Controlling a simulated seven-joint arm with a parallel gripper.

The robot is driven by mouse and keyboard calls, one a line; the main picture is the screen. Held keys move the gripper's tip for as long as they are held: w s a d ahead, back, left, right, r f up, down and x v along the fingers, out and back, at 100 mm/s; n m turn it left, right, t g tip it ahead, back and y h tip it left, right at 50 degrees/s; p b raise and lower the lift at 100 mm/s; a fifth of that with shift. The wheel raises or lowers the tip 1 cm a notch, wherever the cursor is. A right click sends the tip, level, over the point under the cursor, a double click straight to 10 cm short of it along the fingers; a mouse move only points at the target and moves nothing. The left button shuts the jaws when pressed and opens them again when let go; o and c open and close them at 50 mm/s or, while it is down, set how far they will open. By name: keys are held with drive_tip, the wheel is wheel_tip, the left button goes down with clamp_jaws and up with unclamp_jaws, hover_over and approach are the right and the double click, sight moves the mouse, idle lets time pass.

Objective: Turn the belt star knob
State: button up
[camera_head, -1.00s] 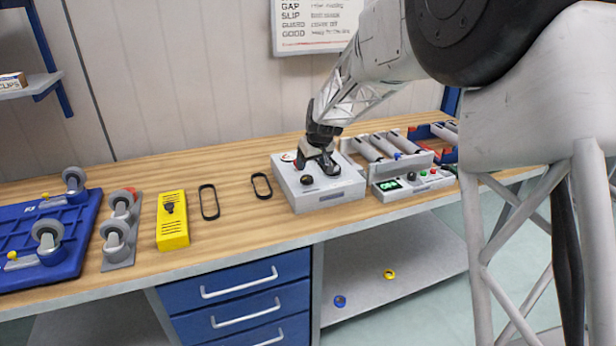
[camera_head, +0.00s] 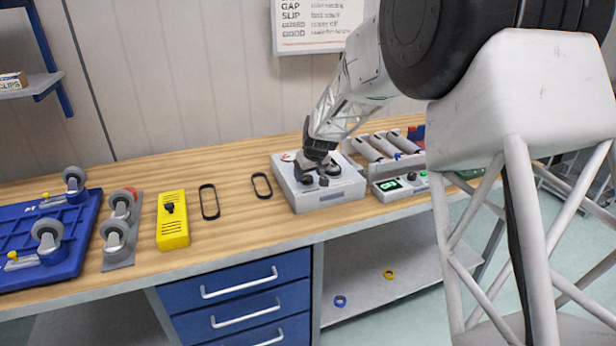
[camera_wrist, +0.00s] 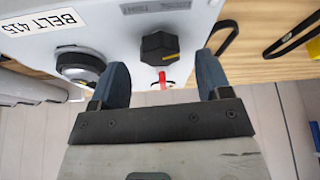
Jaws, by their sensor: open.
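A pale grey box (camera_head: 335,193) stands on the bench and carries dark knobs. In the wrist view the box face bears a label reading "BELT 415" (camera_wrist: 52,28). A black faceted knob (camera_wrist: 160,47) with a yellow mark sits just beyond the gap between my fingers, with a red pointer on the near side. A rounder dark knob on a grey base (camera_wrist: 80,66) is beside the left finger. My gripper (camera_wrist: 161,72) is open and empty, its fingers apart on either side of the faceted knob's line. In the head view my gripper (camera_head: 318,168) is over the box and partly hides its top.
Two black belt loops (camera_head: 209,202) and a yellow box (camera_head: 172,220) lie left of the grey box. A roller conveyor (camera_head: 372,147) and a control panel with a green display (camera_head: 392,186) stand close on the right. Casters and a blue platform (camera_head: 45,245) are far left.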

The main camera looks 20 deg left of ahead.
drive_tip(key=shift+x, duration=1)
drive_tip(key=c, duration=0.9)
drive_tip(key=shift+m, duration=0.6)
drive_tip(key=shift+s+m+t+h, duration=0.1)
drive_tip(key=shift+m+t+h, duration=0.35)
drive_tip(key=shift+m, duration=0.8)
drive_tip(key=shift+s+m+t+h, duration=0.1)
drive_tip(key=shift+m+t+h, duration=0.3)
drive_tip(key=shift+m, duration=0.85)
drive_tip(key=shift+a+m+h, duration=0.1)
drive_tip(key=shift+m+h, duration=0.5)
drive_tip(key=shift+m, duration=0.75)
drive_tip(key=shift+a+m+h, duration=0.1)
drive_tip(key=shift+m+h, duration=0.45)
drive_tip(key=shift+m, duration=0.8)
drive_tip(key=shift+f, duration=0.1)
